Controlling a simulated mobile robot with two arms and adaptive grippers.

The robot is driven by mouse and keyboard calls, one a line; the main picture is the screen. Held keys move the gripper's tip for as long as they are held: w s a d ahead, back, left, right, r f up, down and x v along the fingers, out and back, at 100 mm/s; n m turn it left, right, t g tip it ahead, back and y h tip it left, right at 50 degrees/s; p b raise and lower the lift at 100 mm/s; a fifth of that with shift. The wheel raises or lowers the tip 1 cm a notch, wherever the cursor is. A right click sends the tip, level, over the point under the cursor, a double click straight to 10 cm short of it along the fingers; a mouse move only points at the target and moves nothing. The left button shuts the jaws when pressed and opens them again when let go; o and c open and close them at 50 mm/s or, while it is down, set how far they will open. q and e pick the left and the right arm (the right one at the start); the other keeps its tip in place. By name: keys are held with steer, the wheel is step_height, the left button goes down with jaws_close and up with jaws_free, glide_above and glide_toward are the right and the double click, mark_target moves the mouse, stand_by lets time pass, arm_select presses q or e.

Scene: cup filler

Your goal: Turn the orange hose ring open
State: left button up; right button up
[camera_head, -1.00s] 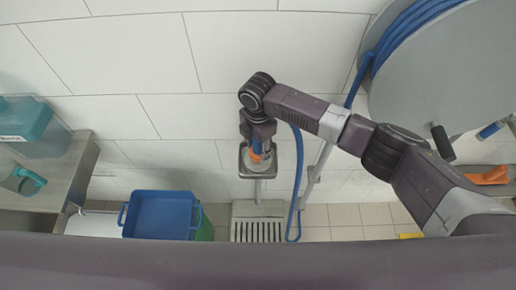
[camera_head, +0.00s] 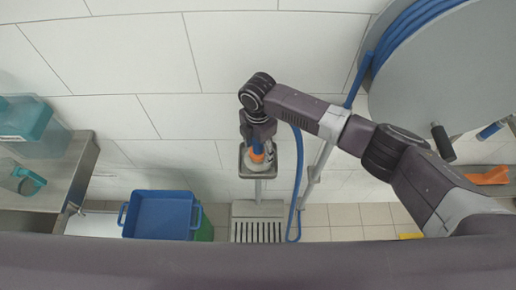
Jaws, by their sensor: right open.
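The orange hose ring (camera_head: 257,155) shows as a small orange patch under the wrist of my right arm, just above a small grey stand (camera_head: 247,172). My right gripper (camera_head: 259,150) points down at the ring and is open. Its fingers are small and mostly hidden by the wrist, so I cannot tell whether they touch the ring. A blue hose (camera_head: 299,170) loops down to the right of the stand. My left gripper is not in view.
A blue tub (camera_head: 160,213) stands on the floor to the left, beside a floor grate (camera_head: 257,231). A metal counter (camera_head: 60,185) with teal containers is at far left. A large grey hose reel (camera_head: 440,75) with a crank is at upper right. The tiled wall is behind.

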steer(key=shift+r, duration=0.3)
step_height(320, 180, up, 11)
steer(key=shift+r, duration=0.2)
stand_by(0.4)
